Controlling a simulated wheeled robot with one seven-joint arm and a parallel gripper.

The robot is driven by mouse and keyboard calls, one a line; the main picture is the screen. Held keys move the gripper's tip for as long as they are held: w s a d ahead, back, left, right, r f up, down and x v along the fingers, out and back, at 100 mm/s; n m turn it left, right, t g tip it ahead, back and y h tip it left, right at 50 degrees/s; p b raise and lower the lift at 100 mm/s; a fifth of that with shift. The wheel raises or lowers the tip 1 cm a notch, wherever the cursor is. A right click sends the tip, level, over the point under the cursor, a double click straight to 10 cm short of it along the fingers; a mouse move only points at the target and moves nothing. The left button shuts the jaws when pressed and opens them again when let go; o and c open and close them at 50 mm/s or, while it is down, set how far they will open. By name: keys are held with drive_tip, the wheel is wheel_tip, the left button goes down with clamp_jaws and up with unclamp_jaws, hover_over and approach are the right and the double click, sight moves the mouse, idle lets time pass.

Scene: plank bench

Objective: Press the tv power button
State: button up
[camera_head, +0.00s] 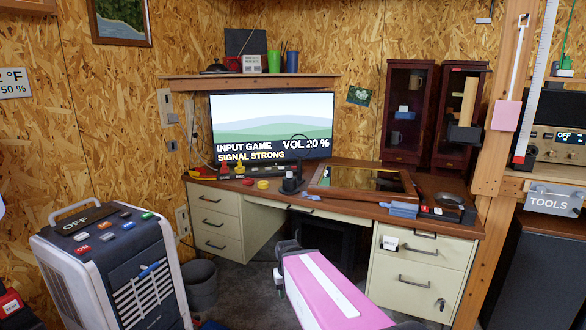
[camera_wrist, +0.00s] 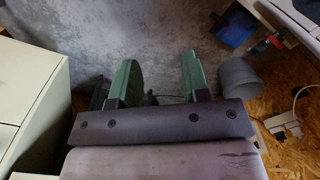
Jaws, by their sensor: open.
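The tv (camera_head: 272,112) stands on the desk at the back, under a shelf. Its screen is lit and reads "INPUT GAME", "VOL 20 %" and "SIGNAL STRONG". I cannot make out a power button on it. Several small coloured items stand along its lower edge, among them a red one (camera_head: 224,168) and a yellow one (camera_head: 240,167). My gripper (camera_wrist: 160,75) shows two green fingers set well apart, with nothing between them. In the head view my pink arm comes in from the bottom, with its dark end low in front of the desk, apart from the tv.
The desk (camera_head: 345,212) holds a wood-framed panel (camera_head: 362,181), a blue item (camera_head: 403,209) and a dark knob-like object (camera_head: 291,183). A cooler (camera_head: 112,262) marked "OFF" stands at left. A grey bin (camera_head: 201,285) is beside it; the wrist view shows a bin (camera_wrist: 239,80) right of my fingers.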

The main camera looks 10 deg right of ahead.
clamp_jaws()
idle(1.5)
